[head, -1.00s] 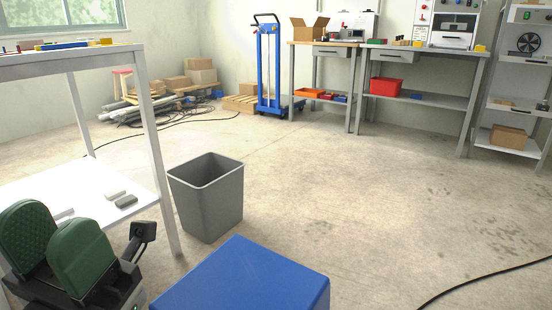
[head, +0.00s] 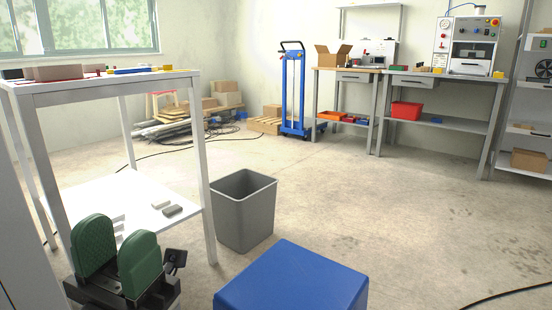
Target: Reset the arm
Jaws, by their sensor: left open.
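My left gripper (head: 119,262) shows at the lower left of the head view. It has two green padded fingers on a black body. The fingers stand apart with a gap between them, and nothing is held there. It is in front of the lower shelf of the white table (head: 205,170), apart from the small grey blocks on it. My right gripper is not in view.
A grey bin (head: 243,215) stands right of the white table. A blue box-like surface (head: 292,280) is at the bottom centre. Workbenches (head: 405,75), a blue trolley (head: 291,95) and a red bin (head: 405,111) are far back. The middle floor is clear.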

